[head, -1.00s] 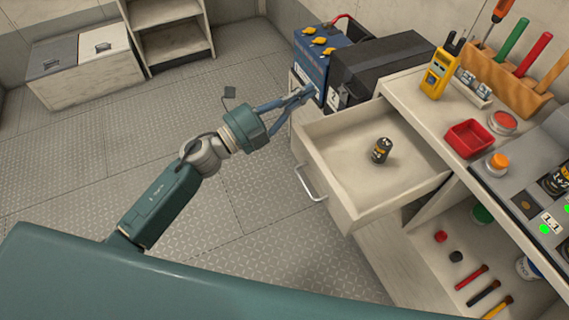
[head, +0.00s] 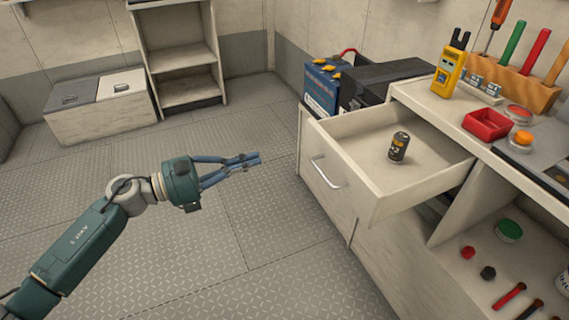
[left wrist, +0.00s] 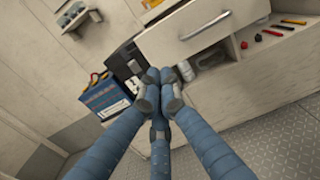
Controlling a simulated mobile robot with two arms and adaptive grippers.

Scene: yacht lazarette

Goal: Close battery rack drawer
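The battery rack drawer (head: 345,170) is pulled out of the white cabinet, with its bar handle (head: 327,172) on the front. A dark battery (head: 398,147) stands upright inside it. My left gripper (head: 256,160) is in the air to the left of the drawer front, apart from the handle, with its blue fingers drawn together and nothing seen between them. In the left wrist view the fingertips (left wrist: 165,78) meet below the drawer front (left wrist: 190,40) and its handle (left wrist: 207,26). My right gripper is not in view.
A blue battery (head: 322,88) and a black case (head: 385,80) stand behind the drawer. The countertop holds a yellow meter (head: 449,72), a red tray (head: 487,124) and a tool rack (head: 515,78). Open shelving below the counter holds small items. The metal floor (head: 230,250) around my gripper is clear.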

